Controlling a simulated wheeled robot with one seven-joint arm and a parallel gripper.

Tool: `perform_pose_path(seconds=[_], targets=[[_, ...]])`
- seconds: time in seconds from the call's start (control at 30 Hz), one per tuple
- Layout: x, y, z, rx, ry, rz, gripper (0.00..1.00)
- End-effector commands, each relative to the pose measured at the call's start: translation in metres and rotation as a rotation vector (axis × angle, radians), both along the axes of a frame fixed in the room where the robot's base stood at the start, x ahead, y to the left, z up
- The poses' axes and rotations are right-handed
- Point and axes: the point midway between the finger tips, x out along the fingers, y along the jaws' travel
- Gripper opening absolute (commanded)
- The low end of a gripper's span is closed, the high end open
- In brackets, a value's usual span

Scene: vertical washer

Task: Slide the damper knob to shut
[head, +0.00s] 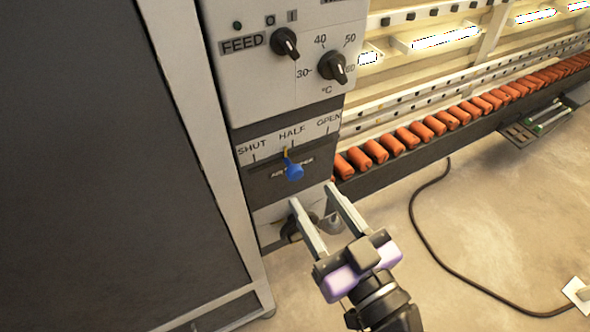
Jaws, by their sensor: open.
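The blue damper knob (294,171) sits below the scale strip (288,138) marked SHUT, HALF and OPEN. Its thin orange-yellow stem lines up close to the HALF mark. The SHUT mark is to its left and the OPEN mark to its right. My gripper (312,192) is open and empty, with its two pale fingers apart and pointing up toward the panel. The fingertips are just below and to the right of the knob and appear not to touch it. The label behind the knob is partly hidden by it.
A FEED switch (285,43) and a temperature dial (332,66) are on the panel above. A large dark panel (80,150) with a grey frame stands at left. Orange rollers (407,139) run along the right. A black cable (428,240) lies on the otherwise mostly open floor.

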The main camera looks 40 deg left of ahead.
Motion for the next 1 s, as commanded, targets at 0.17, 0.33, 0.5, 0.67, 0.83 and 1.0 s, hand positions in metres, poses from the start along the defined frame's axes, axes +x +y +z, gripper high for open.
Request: perform_pose_path(seconds=[0.17, 0.33, 0.5, 0.67, 0.83, 1.0], targets=[[-0.001, 0.005, -0.001, -0.018, -0.025, 0.011, 0.47], [0.007, 0.025, 0.002, -0.017, -0.026, 0.013, 0.47], [0.017, 0.050, 0.002, -0.018, -0.025, 0.011, 0.47], [0.024, 0.066, 0.000, -0.017, -0.024, 0.010, 0.47], [0.028, 0.073, -0.001, -0.017, -0.025, 0.008, 0.47], [0.028, 0.073, -0.002, -0.017, -0.025, 0.007, 0.47]])
